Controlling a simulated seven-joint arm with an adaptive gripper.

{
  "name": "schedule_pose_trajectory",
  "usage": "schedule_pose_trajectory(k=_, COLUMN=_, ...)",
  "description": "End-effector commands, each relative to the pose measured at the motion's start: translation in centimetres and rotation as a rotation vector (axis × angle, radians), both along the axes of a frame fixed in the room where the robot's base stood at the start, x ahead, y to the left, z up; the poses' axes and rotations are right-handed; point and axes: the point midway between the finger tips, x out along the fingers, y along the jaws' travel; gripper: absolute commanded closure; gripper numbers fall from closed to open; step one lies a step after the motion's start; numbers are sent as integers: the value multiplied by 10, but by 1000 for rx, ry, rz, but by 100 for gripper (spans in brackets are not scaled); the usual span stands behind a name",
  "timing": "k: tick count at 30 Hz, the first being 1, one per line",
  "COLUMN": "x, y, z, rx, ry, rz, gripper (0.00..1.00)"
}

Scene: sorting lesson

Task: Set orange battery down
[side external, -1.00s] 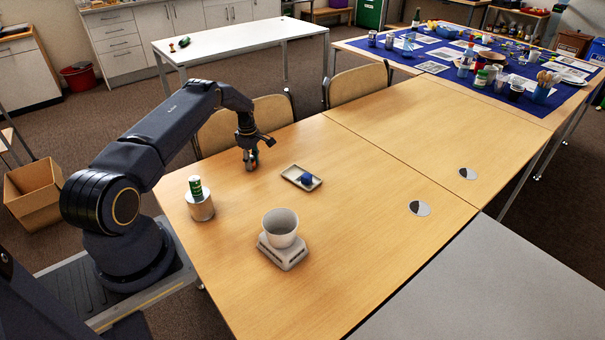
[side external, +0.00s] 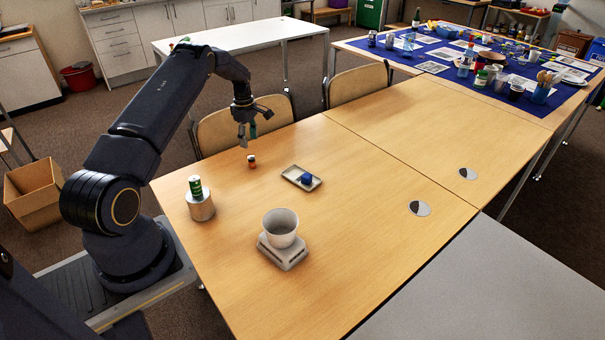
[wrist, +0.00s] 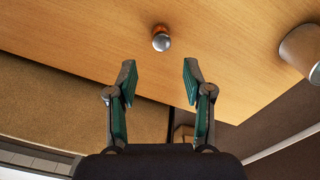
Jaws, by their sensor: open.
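The orange battery (side external: 251,162) stands upright on the wooden table, near its back left edge. In the wrist view the battery (wrist: 161,41) shows its grey top and a little of its orange side, beyond the fingertips. My gripper (side external: 247,134) is raised above the battery and apart from it. In the wrist view my gripper (wrist: 157,72) has its two green-lined fingers spread wide, with nothing between them.
A metal can (side external: 201,208) with a green battery (side external: 195,187) on top stands to the left. A white cup (side external: 281,222) sits on a scale (side external: 283,256) in front. The table's right side is largely clear.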

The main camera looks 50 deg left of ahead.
Motion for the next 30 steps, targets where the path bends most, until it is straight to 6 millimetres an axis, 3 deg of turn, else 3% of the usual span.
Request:
schedule_pose_trajectory(k=5, x=1, y=-1, z=21, rx=2, ry=-2, rz=-7, gripper=49)
schedule_pose_trajectory(k=8, x=8, y=-12, z=47, rx=12, ry=-17, rz=-63, gripper=49)
schedule_pose_trajectory(k=11, x=21, y=-42, z=97, rx=33, ry=-49, rz=-200, gripper=49)
schedule_pose_trajectory(k=14, x=27, y=-90, z=161, rx=67, ry=-90, rz=-404, gripper=49)
schedule_pose_trajectory(k=17, x=18, y=-146, z=221, rx=106, ry=-131, rz=-629, gripper=49)
schedule_pose_trajectory(k=21, x=-18, y=-225, z=285, rx=172, ry=-186, rz=-948, gripper=49)
schedule_pose_trajectory(k=24, x=-57, y=-277, z=315, rx=228, ry=-220, rz=-1179, gripper=49)
schedule_pose_trajectory(k=27, x=-103, y=-321, z=330, rx=294, ry=-250, rz=-1408, gripper=49)
schedule_pose_trajectory(k=30, x=-150, y=-353, z=332, rx=362, ry=-273, rz=-1619, gripper=49)
